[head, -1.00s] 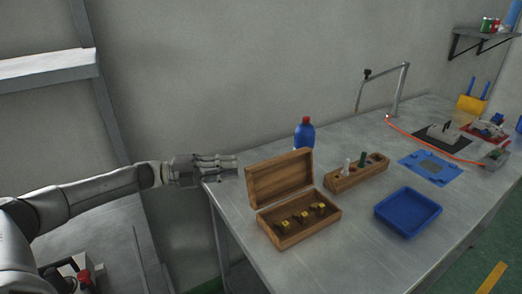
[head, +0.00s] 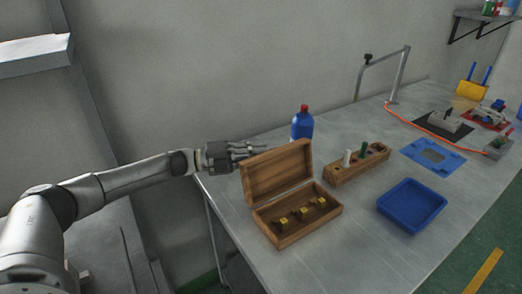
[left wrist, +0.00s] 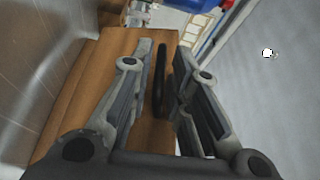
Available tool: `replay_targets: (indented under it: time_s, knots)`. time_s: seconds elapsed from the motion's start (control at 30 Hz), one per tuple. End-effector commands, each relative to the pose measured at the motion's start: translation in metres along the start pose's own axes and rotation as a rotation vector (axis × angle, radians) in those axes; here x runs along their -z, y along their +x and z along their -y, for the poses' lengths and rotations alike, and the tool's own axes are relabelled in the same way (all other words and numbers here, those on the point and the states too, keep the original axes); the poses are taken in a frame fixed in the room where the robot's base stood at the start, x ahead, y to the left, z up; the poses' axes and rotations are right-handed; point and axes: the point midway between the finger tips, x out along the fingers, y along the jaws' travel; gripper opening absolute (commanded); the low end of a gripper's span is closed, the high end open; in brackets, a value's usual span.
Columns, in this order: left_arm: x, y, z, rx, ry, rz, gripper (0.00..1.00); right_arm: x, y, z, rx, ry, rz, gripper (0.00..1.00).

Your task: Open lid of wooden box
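The wooden box (head: 312,229) stands on the metal table in the head view. Its lid (head: 277,172) is raised and leans back, showing several small brass-coloured pieces (head: 302,213) inside. My left gripper (head: 262,149) is at the lid's upper left corner, with its fingers pointing right, behind or beside the lid. In the left wrist view the gripper's fingers (left wrist: 158,85) are spread and empty, with a brown wooden surface (left wrist: 95,95) close beneath them. Whether they touch the wood I cannot tell. My right gripper is in no view.
A blue bottle with a red cap (head: 302,124) stands behind the box. A wooden holder with pegs (head: 350,172) is to its right, and a blue tray (head: 411,206) lies in front of that. The metal table (head: 345,255) is bare in front of the box.

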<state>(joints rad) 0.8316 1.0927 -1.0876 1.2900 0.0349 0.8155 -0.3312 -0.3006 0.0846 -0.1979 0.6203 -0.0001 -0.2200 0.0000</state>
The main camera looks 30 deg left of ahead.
Motion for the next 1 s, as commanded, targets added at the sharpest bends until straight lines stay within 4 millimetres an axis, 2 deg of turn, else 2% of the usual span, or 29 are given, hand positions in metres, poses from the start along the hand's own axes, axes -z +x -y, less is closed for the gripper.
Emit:
replay_targets:
  time_s: [0.1, 0.37, 0.4, 0.53, 0.87, 1.0]
  knots:
    - [0.0003, 0.0073, 0.0004, 0.000, 0.000, -0.001, 0.18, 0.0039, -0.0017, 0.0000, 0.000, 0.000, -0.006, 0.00]
    - [0.0002, 0.0086, -0.0002, 0.000, 0.001, 0.000, 0.18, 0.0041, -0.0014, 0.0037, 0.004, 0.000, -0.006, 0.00]
    - [0.0002, 0.0085, -0.0002, 0.000, 0.001, 0.000, 0.16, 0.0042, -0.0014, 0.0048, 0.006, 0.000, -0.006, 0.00]
    - [0.0002, 0.0084, -0.0003, 0.000, 0.001, 0.000, 0.00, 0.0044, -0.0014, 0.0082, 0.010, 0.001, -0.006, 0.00]
    - [0.0008, 0.0083, -0.0008, -0.003, 0.004, -0.001, 0.00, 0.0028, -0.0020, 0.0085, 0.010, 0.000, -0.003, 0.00]
    - [0.0064, 0.0106, 0.0067, -0.025, 0.056, -0.001, 0.00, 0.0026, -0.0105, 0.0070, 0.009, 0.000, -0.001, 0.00]
